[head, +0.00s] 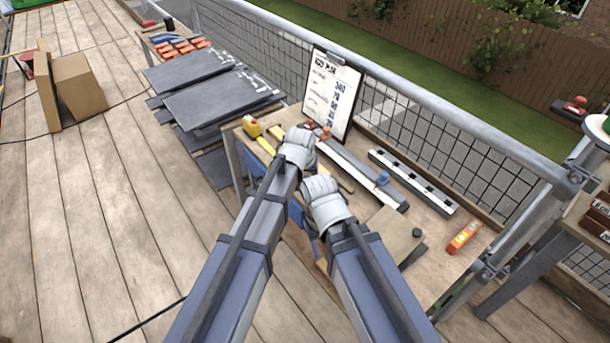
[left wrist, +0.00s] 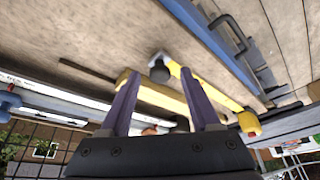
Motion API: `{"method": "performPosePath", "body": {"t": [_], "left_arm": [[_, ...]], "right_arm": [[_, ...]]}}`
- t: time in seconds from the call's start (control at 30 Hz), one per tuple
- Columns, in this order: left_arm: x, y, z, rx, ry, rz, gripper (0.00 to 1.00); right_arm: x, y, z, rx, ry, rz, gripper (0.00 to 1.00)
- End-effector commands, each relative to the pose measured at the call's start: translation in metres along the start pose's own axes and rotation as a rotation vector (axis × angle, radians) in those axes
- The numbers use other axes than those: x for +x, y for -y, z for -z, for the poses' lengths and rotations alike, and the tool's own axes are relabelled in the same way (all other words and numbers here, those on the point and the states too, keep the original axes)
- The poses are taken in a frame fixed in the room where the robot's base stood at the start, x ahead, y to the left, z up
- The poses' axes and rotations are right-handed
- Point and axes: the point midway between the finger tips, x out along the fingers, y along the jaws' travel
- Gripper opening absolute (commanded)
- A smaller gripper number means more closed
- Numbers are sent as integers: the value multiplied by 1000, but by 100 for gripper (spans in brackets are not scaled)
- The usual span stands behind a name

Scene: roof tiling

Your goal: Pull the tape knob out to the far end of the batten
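A long grey batten (head: 350,170) lies along the workbench, with a pale strip along it that also shows in the left wrist view (left wrist: 65,93). A blue knob (head: 383,178) sits on its right part and shows at the edge of the left wrist view (left wrist: 8,103). A small orange-red piece (head: 325,132) is near its left end; I cannot tell which one is the tape knob. My left gripper (left wrist: 163,92) is open over the bench by the left end, its purple fingers apart. My right gripper (head: 316,245) is over the bench's front edge; its fingers are mostly hidden.
A clipboard (head: 332,95) stands at the back. A slotted rail (head: 412,181), a board (head: 388,232) and an orange level (head: 464,237) lie to the right.

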Motion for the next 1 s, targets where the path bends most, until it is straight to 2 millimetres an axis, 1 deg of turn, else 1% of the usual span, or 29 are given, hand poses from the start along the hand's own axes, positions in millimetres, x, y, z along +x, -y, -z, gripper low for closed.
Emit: {"method": "performPosePath", "body": {"t": [0.27,0.47,0.57,0.9,1.0], "left_arm": [[-1,0,0,0,0,0,64],[-12,0,1,0,0,0,64],[-22,0,1,0,0,0,64],[-69,0,1,0,0,0,64],[-77,0,1,0,0,0,64]], "right_arm": [[-1,0,0,0,0,0,50],[-11,-1,-1,0,0,0,50],[-21,-2,-1,0,0,0,50],[-64,-6,-4,0,0,0,50],[-71,-7,-4,0,0,0,50]]}}
